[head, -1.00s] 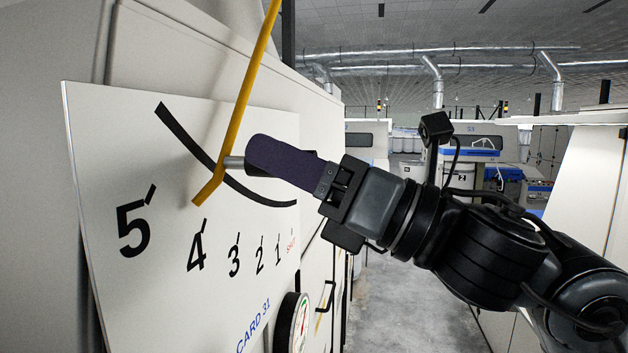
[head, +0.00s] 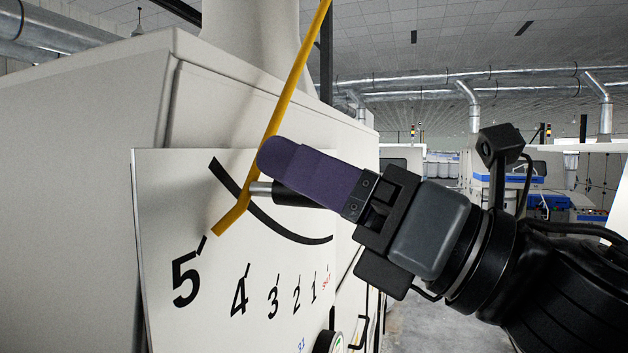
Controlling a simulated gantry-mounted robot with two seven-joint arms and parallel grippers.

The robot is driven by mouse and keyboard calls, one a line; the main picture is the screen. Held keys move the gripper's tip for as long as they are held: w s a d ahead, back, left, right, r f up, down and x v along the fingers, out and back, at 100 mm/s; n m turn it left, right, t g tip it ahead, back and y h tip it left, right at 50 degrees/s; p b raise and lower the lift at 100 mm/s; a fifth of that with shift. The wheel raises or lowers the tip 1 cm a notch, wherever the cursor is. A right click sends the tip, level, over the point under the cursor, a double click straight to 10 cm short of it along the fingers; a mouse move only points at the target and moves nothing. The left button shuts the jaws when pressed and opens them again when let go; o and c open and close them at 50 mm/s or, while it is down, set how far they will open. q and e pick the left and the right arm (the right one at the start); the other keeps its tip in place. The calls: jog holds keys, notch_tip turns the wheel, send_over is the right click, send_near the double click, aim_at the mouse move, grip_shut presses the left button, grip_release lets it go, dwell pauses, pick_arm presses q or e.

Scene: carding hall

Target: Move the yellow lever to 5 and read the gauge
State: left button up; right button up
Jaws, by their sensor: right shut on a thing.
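The yellow lever (head: 285,95) runs down across a white scale plate (head: 160,215), and its bent lower tip points at or very near the 5 mark. A short metal stub with a dark grip (head: 290,194) sticks out from the lever. My right gripper (head: 285,165), with purple padded fingers, is shut on this grip, and the fingers hide part of it. The gauge (head: 337,343) shows only its top at the bottom edge; its dial cannot be read here. My left gripper is not in view.
The plate carries a curved black slot (head: 300,236) and numbers from 5 at left down to 1, then a small red mark. A large cream machine housing (head: 80,160) stands behind it. An aisle floor (head: 415,325) with other machines lies to the right.

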jog(key=shift+s+r, duration=0.15)
jog(key=shift+s+d+f+b, duration=0.15)
jog(key=shift+d+f+b, duration=0.15)
jog(key=shift+d+b, duration=0.1)
jog(key=b+v, duration=0.4)
jog(key=v, duration=0.5)
jog(key=shift+s+d+f, duration=0.15)
jog(key=shift+d+f, duration=0.05)
jog(key=shift+d, duration=0.15)
